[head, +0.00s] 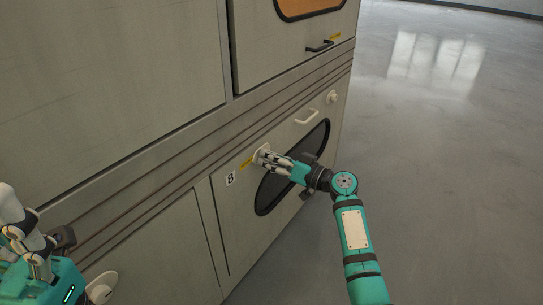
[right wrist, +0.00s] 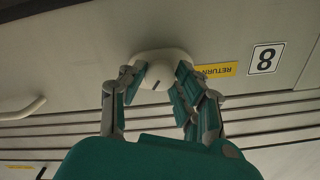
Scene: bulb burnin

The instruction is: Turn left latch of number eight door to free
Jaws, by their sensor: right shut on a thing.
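The number eight door (head: 231,207) is the lower grey door with a dark-rimmed oval window. Its left latch (head: 263,150) is a pale knob near the upper left corner, beside a yellow label. In the right wrist view the latch (right wrist: 158,66) is a white rounded knob with a dark mark, between my fingers. My right gripper (head: 266,157) is shut on this latch; it also shows in the right wrist view (right wrist: 157,85). My left gripper (head: 25,225) is at the lower left of the head view, away from the door; its fingertips are partly cut off.
The door's right latch (head: 332,97) and pale handle (head: 307,117) are at its upper right. An upper door with a black handle (head: 320,46) is above. The number 8 plate (right wrist: 265,59) is beside the yellow RETURN label (right wrist: 217,70). Open grey floor (head: 440,150) lies to the right.

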